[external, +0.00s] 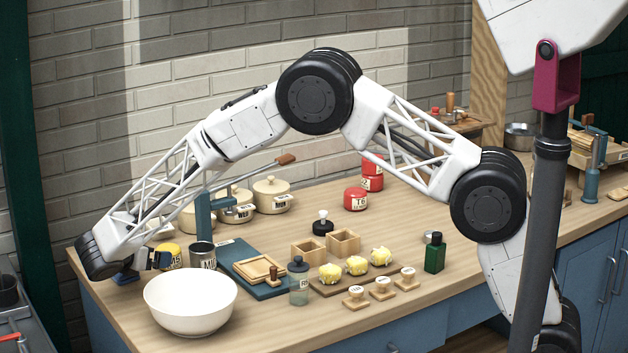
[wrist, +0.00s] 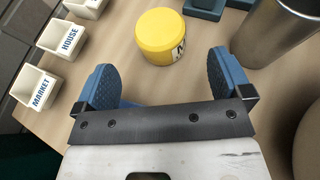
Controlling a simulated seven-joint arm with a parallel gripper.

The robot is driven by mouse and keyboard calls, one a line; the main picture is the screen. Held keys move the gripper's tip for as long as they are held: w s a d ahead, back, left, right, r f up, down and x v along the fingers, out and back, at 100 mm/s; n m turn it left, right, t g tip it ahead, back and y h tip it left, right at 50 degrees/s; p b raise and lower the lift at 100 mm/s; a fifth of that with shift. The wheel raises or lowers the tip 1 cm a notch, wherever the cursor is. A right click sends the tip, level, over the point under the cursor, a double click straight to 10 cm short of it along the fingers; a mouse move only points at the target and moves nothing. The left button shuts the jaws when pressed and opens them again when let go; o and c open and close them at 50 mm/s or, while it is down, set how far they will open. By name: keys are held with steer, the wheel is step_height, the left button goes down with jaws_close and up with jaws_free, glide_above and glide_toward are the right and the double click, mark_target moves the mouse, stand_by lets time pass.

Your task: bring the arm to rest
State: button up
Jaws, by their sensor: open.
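My gripper (wrist: 160,85) is open and empty, with its two blue padded fingers spread apart in the wrist view. In the external view my gripper (external: 143,268) is low at the left end of the workbench, behind the white bowl. A yellow-lidded jar (wrist: 161,36) stands just beyond the fingertips, not between them. The jar also shows in the external view (external: 170,254), partly covered by my arm. A metal cup (wrist: 272,30) stands to the right of the fingers, close to the right one.
The wooden bench (external: 335,300) holds a white bowl (external: 190,302), a blue-green press (external: 232,250), a grey-capped bottle (external: 299,284), yellow butter pieces (external: 357,265), stamps (external: 382,289), a green bottle (external: 434,254) and lidded pots (external: 271,195). Labelled bins (wrist: 36,90) stand left in the wrist view.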

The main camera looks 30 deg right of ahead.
steer(key=shift+r, duration=0.5)
steer(key=s+d+r+m+y, duration=0.1)
steer(key=d+r+m, duration=0.15)
steer(key=r, duration=0.35)
steer(key=s+d+r+m, duration=0.2)
steer(key=d+r, duration=0.2)
steer(key=r, duration=0.2)
steer(key=s+d+r+m+g+y, duration=0.1)
steer(key=s+d+r+m+g, duration=0.2)
steer(key=d, duration=0.5)
steer(key=s+d+r+m+y, duration=0.2)
steer(key=s+d+r, duration=0.25)
steer(key=d, duration=0.35)
steer(key=s+d+r+m+g+y, duration=0.1)
steer(key=s+d+r+m+g, duration=0.1)
steer(key=s+d, duration=0.5)
steer(key=s+d+r+m+y, duration=0.2)
steer(key=s+d+m+y, duration=0.3)
steer(key=s+d, duration=0.9)
steer(key=s+d+f+m+y, duration=0.1)
steer(key=s+d+m, duration=0.1)
steer(key=s, duration=0.6)
steer(key=s+d+f+m+t+y, duration=0.1)
steer(key=s+d+f+m, duration=0.1)
steer(key=s+m, duration=0.3)
steer(key=s+d, duration=0.1)
steer(key=s, duration=0.3)
steer(key=shift+f, duration=0.2)
